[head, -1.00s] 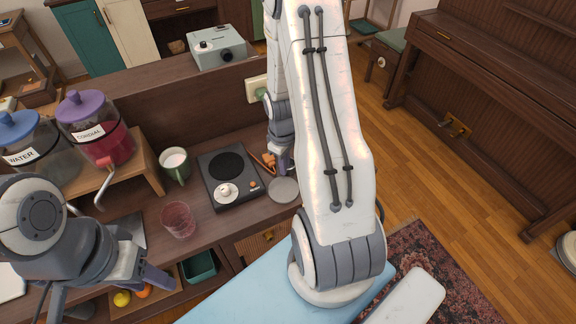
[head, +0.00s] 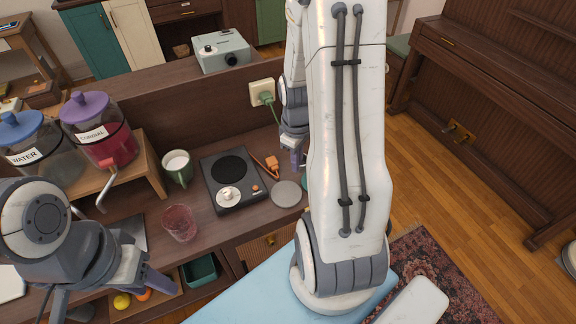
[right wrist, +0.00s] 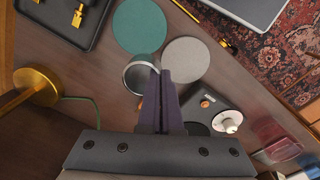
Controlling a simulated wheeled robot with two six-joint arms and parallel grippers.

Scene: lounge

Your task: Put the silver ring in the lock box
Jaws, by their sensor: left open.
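I cannot make out a silver ring or a lock box for sure in either view. My right gripper (right wrist: 163,76) has its two purple fingers together above the counter, and it also shows in the head view (head: 294,155), partly behind my arm. A round dark thing with a silvery rim (right wrist: 138,77) shows just left of these fingertips; I cannot tell whether they touch it. My left gripper (head: 115,300) is open at the lower left, over the counter's front.
A grey disc (right wrist: 187,62) and a green disc (right wrist: 138,25) lie flat beside a black hotplate (head: 229,178). A dark tray with brass pieces (right wrist: 66,28) sits at the upper left. A green mug (head: 178,168), a pink glass (head: 179,222) and drink jars (head: 101,130) stand left of the hotplate.

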